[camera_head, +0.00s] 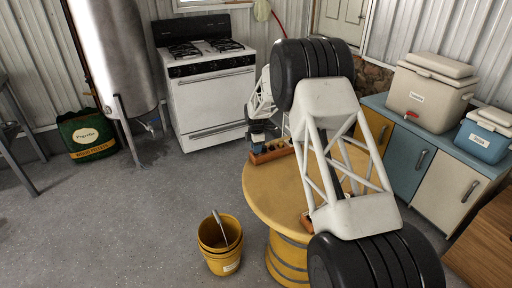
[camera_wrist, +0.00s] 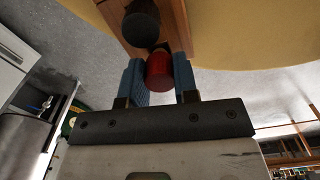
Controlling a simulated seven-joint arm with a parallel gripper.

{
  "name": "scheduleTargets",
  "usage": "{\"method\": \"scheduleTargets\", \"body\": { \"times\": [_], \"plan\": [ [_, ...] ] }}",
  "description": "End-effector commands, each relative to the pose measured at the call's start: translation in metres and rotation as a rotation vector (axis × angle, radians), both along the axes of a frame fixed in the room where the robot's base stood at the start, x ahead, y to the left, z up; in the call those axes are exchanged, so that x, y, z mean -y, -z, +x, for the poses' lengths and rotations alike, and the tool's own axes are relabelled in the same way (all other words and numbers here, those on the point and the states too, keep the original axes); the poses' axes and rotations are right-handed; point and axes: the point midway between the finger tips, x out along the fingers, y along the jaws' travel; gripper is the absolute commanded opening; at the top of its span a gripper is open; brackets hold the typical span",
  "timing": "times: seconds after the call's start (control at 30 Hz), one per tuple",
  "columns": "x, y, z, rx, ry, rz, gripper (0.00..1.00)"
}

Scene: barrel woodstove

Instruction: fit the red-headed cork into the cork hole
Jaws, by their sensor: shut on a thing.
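The red-headed cork (camera_wrist: 159,72) is between the two blue fingers of my gripper (camera_wrist: 160,82) in the wrist view. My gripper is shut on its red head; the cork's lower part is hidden. A wooden block (camera_wrist: 119,29) lies just beyond the fingers, with a dark rounded knob (camera_wrist: 142,20) in front of it. In the head view my gripper (camera_head: 258,138) is small, above the wooden block (camera_head: 272,154) at the table's far left edge. The cork cannot be made out there. I cannot make out the cork hole in either view.
The round yellow barrel table (camera_head: 262,190) has bare top around the block. Another brown wooden piece (camera_head: 306,221) shows partly behind my arm. Yellow buckets (camera_head: 222,262) stand on the floor at left. A white stove (camera_head: 212,100) and coolers (camera_head: 428,94) stand farther back.

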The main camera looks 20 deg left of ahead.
Motion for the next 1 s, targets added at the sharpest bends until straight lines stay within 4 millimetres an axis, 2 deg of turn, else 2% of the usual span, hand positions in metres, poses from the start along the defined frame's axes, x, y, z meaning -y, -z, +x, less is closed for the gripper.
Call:
{"method": "scheduleTargets", "body": {
  "times": [0.83,0.87,1.0],
  "plan": [
    [0.0,0.015,0.0,0.0,0.0,0.0,0.03],
    [0.0,0.015,0.0,0.0,0.0,0.0,0.31],
    [0.0,0.015,0.0,0.0,0.0,0.0,0.52]
  ]
}}
